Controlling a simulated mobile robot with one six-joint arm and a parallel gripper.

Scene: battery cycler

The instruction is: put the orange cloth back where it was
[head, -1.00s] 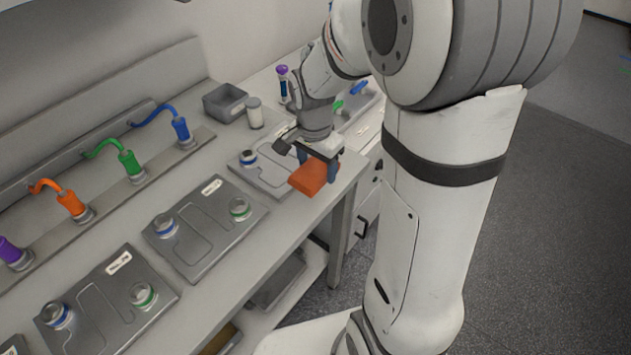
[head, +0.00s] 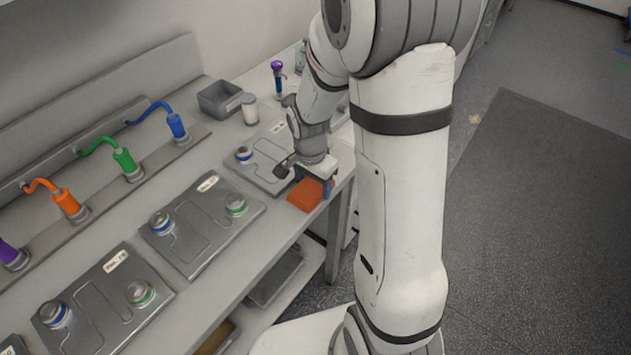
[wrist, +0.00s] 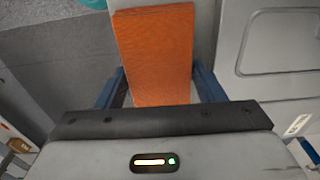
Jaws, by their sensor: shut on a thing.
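The orange cloth (head: 303,195) is a folded, flat block at the front edge of the bench, in front of the far grey plate. My gripper (head: 324,186) is shut on it, with blue fingers on either side. In the wrist view the cloth (wrist: 153,55) sticks out between the two blue fingers of my gripper (wrist: 160,92). Whether the cloth touches the bench top or hangs just above it, I cannot tell.
The far grey plate (head: 250,165) lies beside the cloth, with another grey plate (head: 190,245) nearer. A grey bin (head: 220,98), a white-lidded jar (head: 250,112) and a purple-topped tool (head: 279,80) stand behind. Bare bench (head: 283,220) shows along the front edge.

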